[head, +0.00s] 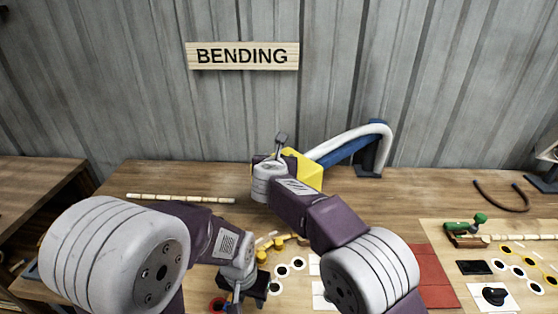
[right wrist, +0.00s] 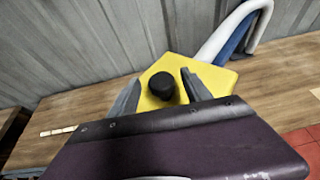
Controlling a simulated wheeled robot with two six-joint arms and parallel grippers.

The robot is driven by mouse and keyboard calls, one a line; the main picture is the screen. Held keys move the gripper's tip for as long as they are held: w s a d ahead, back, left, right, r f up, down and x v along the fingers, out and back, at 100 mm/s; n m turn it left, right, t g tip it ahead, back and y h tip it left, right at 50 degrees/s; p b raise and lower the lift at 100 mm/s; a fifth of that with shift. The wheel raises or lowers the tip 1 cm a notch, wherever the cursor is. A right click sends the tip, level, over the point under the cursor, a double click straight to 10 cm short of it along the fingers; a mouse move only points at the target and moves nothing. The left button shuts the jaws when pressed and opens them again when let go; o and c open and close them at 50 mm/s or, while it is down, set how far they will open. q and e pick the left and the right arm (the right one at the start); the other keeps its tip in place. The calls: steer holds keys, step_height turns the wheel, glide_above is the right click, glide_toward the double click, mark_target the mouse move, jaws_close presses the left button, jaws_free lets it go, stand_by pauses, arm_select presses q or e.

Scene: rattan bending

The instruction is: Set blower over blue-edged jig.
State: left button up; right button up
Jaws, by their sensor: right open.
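The yellow blower body (head: 308,172) stands at the back middle of the table. Its black knob (right wrist: 162,84) shows on top in the right wrist view. My right gripper (head: 281,143) is at the blower, with its open fingers (right wrist: 160,95) on either side of the knob; I cannot tell whether they touch it. My left gripper (head: 236,296) is low at the front, near a black block and a red ring; its jaw opening is unclear.
A white hose (head: 352,139) and a blue support (head: 345,149) rise behind the blower. A light rattan pole (head: 180,198) lies at left. Yellow pegs (head: 277,243), white rings (head: 281,270), a red mat (head: 432,276) and a green-handled tool (head: 465,230) lie on the table.

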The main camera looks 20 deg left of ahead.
steer(key=b+v, duration=0.1)
steer(key=v, duration=0.5)
steer(key=shift+s, duration=0.4)
